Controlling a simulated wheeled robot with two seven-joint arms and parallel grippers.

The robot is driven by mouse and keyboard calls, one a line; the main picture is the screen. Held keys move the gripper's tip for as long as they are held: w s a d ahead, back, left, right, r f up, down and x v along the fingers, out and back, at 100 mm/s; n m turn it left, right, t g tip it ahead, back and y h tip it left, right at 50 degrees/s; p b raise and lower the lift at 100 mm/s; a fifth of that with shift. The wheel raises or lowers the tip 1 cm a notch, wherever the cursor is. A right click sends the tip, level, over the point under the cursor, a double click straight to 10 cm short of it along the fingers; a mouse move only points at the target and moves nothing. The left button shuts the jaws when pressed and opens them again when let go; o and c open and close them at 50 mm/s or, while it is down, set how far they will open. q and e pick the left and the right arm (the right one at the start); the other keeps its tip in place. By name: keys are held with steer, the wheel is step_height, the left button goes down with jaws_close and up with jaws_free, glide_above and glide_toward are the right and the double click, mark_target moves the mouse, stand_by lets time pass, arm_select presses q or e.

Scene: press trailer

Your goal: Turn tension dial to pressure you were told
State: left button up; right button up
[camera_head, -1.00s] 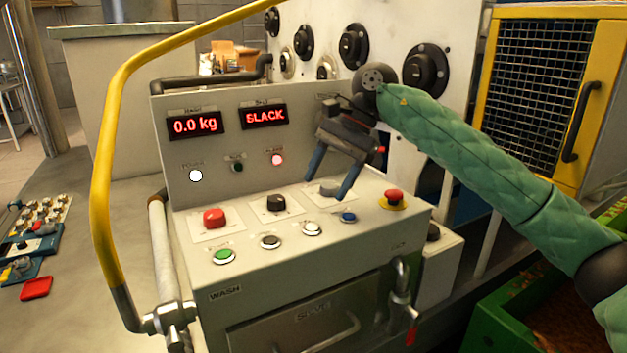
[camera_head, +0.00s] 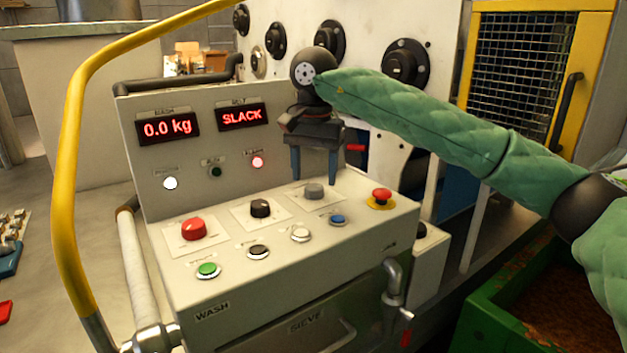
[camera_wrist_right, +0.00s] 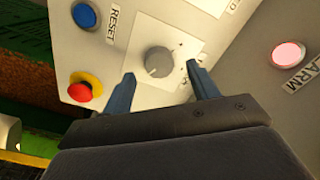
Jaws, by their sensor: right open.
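Three dials sit on the console's sloped top: a red one (camera_head: 193,229), a black one (camera_head: 260,208) and a grey one (camera_head: 314,190). Which is the tension dial cannot be read. My right gripper (camera_head: 313,177) is open above the grey dial, pointing down. In the right wrist view the grey dial (camera_wrist_right: 159,61) shows ahead of and between the two blue fingertips (camera_wrist_right: 163,82), with no visible contact. The belt display (camera_head: 242,117) reads SLACK and the wash display (camera_head: 168,128) reads 0.0 kg. My left gripper is out of view.
A red emergency button (camera_head: 381,195) and a blue reset button (camera_head: 337,219) are close to the grey dial. Green (camera_head: 208,270), black and white buttons line the front. A yellow rail (camera_head: 70,180) stands at the left.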

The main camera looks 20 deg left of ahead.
steer(key=shift+f, duration=1.25)
steer(key=shift+c, duration=0.5)
steer(key=c, duration=0.9)
steer(key=shift+m, duration=0.3)
